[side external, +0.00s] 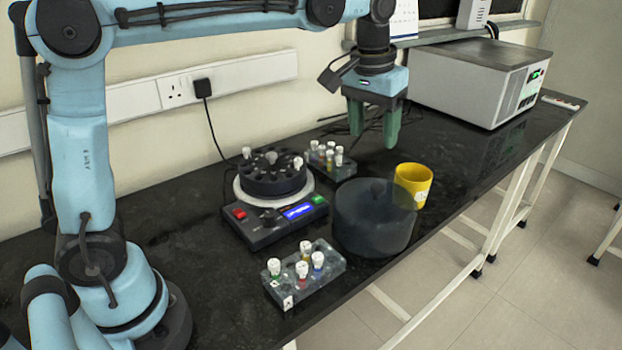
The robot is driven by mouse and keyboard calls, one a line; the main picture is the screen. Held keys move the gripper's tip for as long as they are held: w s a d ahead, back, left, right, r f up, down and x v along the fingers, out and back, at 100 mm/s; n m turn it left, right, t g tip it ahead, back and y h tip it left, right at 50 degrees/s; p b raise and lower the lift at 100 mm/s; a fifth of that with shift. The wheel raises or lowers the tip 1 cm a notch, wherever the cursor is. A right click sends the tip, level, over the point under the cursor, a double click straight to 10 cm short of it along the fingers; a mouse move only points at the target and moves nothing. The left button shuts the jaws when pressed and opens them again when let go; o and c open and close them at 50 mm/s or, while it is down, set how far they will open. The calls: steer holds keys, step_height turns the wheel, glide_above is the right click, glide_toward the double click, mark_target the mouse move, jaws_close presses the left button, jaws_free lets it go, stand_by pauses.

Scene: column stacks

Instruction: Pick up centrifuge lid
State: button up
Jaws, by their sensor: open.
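The centrifuge lid (373,222) is a dark grey, round, slightly see-through cover with a small knob on top. It rests on the black bench, right of the centrifuge. The centrifuge (272,178) stands uncovered, with its black rotor showing and a few white-capped tubes in it. My gripper (377,130) points down above the bench, higher than the lid and behind it in the side view. Its green fingers are apart with nothing between them.
A tube rack (304,277) with several capped tubes is at the front, and another rack (331,161) is behind the centrifuge. A large grey box-shaped machine (480,80) stands at the far right. The bench's front edge is near the lid.

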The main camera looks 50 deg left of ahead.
mark_target(378, 187)
steer(key=w+f, duration=0.1)
steer(key=f, duration=0.3)
steer(key=w+f, duration=0.1)
steer(key=f, duration=0.3)
steer(key=w+f, duration=0.1)
steer(key=f, duration=0.3)
steer(key=shift+d+f, duration=0.1)
steer(key=shift+d, duration=0.05)
steer(key=shift+c, duration=0.4)
jaws_close()
